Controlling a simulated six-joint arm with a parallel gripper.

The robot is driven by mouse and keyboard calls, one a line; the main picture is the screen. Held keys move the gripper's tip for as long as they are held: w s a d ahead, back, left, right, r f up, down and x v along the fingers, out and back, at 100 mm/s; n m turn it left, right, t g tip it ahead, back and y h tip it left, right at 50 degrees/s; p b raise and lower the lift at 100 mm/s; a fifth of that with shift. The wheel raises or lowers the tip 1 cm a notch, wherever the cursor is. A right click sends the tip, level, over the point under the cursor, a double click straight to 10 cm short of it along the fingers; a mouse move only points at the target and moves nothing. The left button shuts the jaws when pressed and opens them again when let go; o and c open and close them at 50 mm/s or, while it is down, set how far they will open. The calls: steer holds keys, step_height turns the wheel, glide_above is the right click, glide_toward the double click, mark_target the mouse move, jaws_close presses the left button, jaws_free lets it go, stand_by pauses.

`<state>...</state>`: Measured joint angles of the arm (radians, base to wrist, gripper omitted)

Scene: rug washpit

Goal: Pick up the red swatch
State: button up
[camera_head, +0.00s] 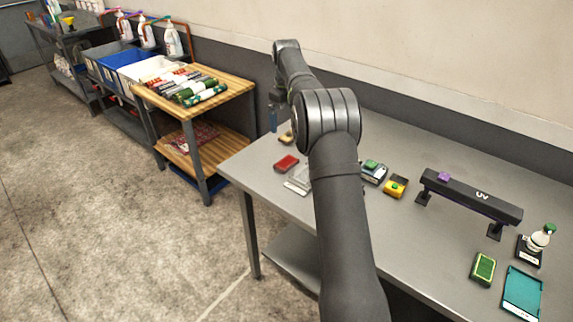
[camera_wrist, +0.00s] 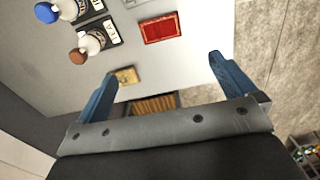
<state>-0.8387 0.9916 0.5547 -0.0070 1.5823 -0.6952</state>
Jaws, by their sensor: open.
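The red swatch (camera_head: 286,162) is a small flat rectangle lying on the grey metal table (camera_head: 250,172), near its left end. In the wrist view the red swatch (camera_wrist: 161,28) shows a patterned border and lies beyond my fingertips, between their lines. My gripper (camera_wrist: 160,68) is open with two blue fingers spread wide and nothing between them. In the head view my gripper (camera_head: 273,118) is mostly hidden behind my arm, above the table's back left part; one blue finger shows.
A tan block (camera_wrist: 126,76) lies near the left finger. Two bottles (camera_wrist: 88,44) on black bases stand left of the swatch in the wrist view. A yellow box (camera_head: 396,187) and a black UV lamp bar (camera_head: 470,196) are farther right. A wooden-topped cart (camera_head: 222,82) stands left of the table.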

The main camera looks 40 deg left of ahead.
mark_target(286, 162)
steer(key=f, duration=1.7)
steer(key=shift+w+a+f, duration=0.1)
steer(key=shift+a+f, duration=0.1)
steer(key=shift+f, duration=0.15)
steer(key=c, duration=0.9)
